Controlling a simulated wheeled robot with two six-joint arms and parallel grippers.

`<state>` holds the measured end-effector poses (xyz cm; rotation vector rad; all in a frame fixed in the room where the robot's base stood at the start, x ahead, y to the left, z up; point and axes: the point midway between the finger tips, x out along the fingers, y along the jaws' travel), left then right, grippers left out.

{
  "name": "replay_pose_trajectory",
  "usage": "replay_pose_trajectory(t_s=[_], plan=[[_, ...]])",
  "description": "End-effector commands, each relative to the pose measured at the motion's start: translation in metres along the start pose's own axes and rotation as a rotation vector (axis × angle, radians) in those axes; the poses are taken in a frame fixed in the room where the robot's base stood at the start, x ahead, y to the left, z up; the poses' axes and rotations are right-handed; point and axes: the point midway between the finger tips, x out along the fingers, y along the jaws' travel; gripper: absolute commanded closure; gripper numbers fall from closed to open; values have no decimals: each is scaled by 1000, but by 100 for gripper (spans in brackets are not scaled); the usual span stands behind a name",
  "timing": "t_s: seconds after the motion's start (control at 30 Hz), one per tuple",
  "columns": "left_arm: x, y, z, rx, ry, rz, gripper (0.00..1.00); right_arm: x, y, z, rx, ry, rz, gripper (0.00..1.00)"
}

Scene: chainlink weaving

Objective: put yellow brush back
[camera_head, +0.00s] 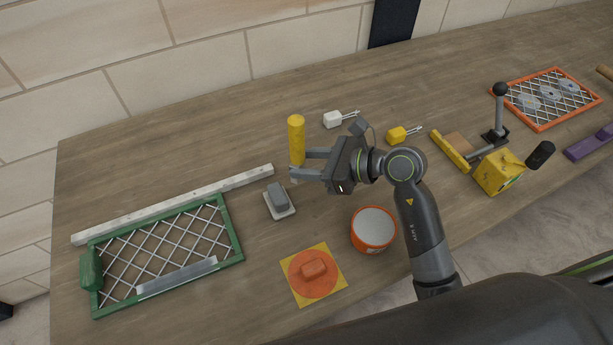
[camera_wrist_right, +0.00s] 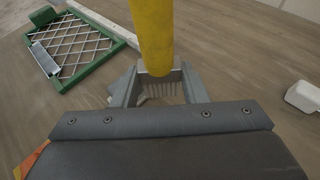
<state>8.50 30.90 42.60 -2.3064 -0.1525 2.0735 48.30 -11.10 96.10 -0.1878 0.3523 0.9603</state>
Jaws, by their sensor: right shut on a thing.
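The yellow brush (camera_head: 297,136) stands upright in the jaws of my right gripper (camera_head: 300,166), left of the picture's middle in the head view. Its yellow handle (camera_wrist_right: 153,35) rises above the fingers in the right wrist view. Pale bristles show below, between the fingers of the right gripper (camera_wrist_right: 160,90). I cannot tell whether the bristles touch the table. My left gripper is not in view.
A green-framed mesh (camera_head: 240,240) lies at left by a pale bar (camera_head: 172,203). A grey block on a pad (camera_head: 280,201), orange tub (camera_head: 373,229) and yellow mat (camera_head: 335,285) are near. White (camera_head: 333,119) and yellow (camera_head: 397,134) tools lie behind. Table behind the brush is clear.

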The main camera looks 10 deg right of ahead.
Motion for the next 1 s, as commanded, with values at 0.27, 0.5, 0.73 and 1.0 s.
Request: replay_pose_trajectory(t_s=[0.27,0.5,0.73,1.0], plan=[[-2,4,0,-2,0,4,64,12,0,-31,5,1,0,84],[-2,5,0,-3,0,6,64,17,0,-42,-1,-1,-1,84],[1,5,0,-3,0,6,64,18,0,-45,-1,-1,-2,84],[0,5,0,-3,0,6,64,18,0,-44,-1,0,-2,39]])
